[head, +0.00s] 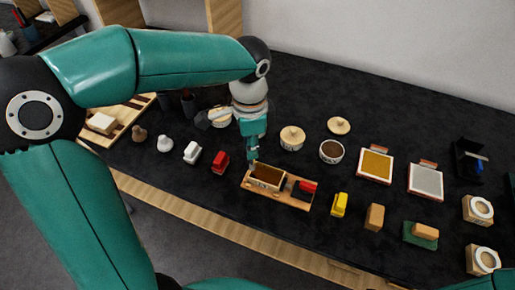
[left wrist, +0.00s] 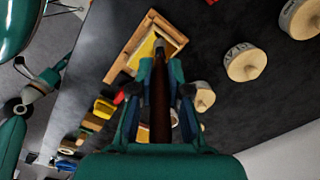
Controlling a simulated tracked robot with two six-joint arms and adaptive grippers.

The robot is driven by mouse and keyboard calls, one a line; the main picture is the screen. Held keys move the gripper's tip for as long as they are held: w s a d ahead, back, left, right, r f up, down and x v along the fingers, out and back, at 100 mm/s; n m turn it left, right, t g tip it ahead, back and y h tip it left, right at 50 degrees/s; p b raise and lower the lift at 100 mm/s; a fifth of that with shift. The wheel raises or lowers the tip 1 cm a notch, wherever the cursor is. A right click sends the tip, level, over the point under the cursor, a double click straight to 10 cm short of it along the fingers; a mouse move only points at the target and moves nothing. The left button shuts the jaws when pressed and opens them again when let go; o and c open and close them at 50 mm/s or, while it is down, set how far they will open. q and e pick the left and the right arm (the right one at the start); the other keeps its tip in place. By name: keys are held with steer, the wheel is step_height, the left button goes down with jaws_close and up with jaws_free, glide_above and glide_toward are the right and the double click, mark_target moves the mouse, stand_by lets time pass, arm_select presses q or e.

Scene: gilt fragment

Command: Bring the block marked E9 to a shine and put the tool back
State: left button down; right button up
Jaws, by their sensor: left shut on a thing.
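My left gripper (head: 253,153) is above the back left part of a wooden tray (head: 292,203). It is shut on a dark brown stick-like tool with a grey tip (left wrist: 160,95), seen between the fingers in the left wrist view. The tray bears an open wooden box (head: 268,176) and a red and black item (head: 304,189). No E9 mark is readable. A small teal gripper, apparently my right (left wrist: 48,78), shows at the left wrist view's edge.
Lidded and open pots (head: 331,152) stand behind the tray. A gold pad (head: 376,164) and a grey pad (head: 426,181) lie to the right, with white ringed wooden blocks (head: 478,209) beyond. Red (head: 220,162) and white pieces stand to the left. The table front edge is close.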

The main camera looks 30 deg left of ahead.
arm_select(q)
step_height(320, 180, up, 2)
steer(key=shift+s+r+p, duration=0.1)
steer(key=shift+p, duration=0.5)
step_height(320, 180, up, 4)
steer(key=p, duration=0.3)
steer(key=shift+d+p, duration=0.1)
steer(key=shift+p, duration=0.2)
